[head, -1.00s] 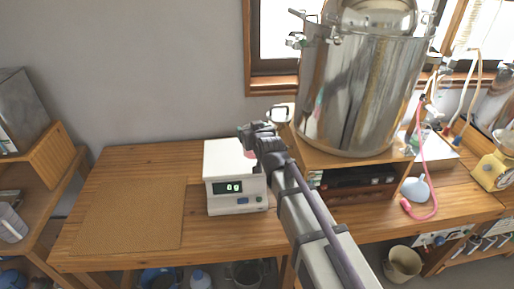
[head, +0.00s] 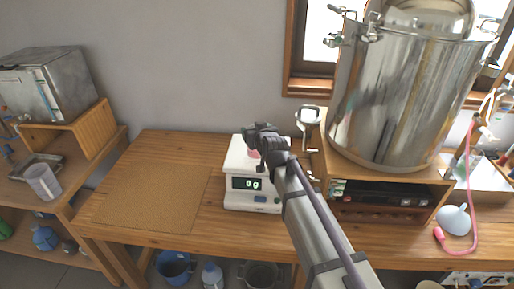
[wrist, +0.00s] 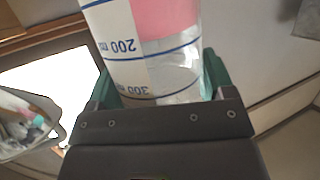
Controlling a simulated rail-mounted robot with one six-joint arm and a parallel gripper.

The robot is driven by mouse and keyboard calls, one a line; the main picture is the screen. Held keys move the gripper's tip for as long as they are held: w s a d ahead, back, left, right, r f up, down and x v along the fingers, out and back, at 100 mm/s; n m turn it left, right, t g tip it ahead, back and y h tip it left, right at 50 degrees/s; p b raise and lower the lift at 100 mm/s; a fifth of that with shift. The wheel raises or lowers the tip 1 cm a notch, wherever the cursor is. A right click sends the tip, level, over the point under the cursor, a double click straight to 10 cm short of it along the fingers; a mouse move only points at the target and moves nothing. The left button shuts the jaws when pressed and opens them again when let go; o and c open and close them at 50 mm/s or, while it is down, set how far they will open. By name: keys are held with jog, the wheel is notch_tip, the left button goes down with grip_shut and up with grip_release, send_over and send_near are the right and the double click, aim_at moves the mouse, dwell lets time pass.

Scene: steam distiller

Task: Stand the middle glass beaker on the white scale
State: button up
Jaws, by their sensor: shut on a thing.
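My gripper (head: 262,138) is shut on a clear glass beaker with blue volume marks and a pink area (wrist: 150,50). In the wrist view its green finger pads (wrist: 212,75) hold the beaker from both sides. In the head view my gripper and arm hide most of the beaker; only a bit of pink (head: 253,154) shows in front of the scale's upper part. The white scale (head: 236,158) stands on the wooden bench, its display lit with a zero reading. I cannot tell whether the beaker touches the scale.
A brown mat (head: 150,198) lies left of the scale with free room on it. A big steel vessel (head: 405,95) stands on a wooden stand (head: 440,187) to the right. A white funnel (head: 453,220) and pink hose (head: 470,190) lie farther right. A side shelf (head: 85,200) is at left.

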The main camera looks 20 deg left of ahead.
jog(key=shift+d+f+b, duration=0.1)
jog(key=shift+f+b, duration=1.65)
jog(key=shift+f, duration=0.2)
jog(key=o, duration=1.5)
jog(key=shift+r, duration=0.1)
jog(key=shift+r, duration=0.1)
jog(key=shift+s+r+p, duration=0.1)
jog(key=shift+r+p, duration=0.1)
jog(key=shift+p, duration=0.2)
jog(key=p+v, duration=0.3)
jog(key=v, duration=0.8)
jog(key=shift+s+d, duration=0.25)
jog(key=shift+s, duration=0.05)
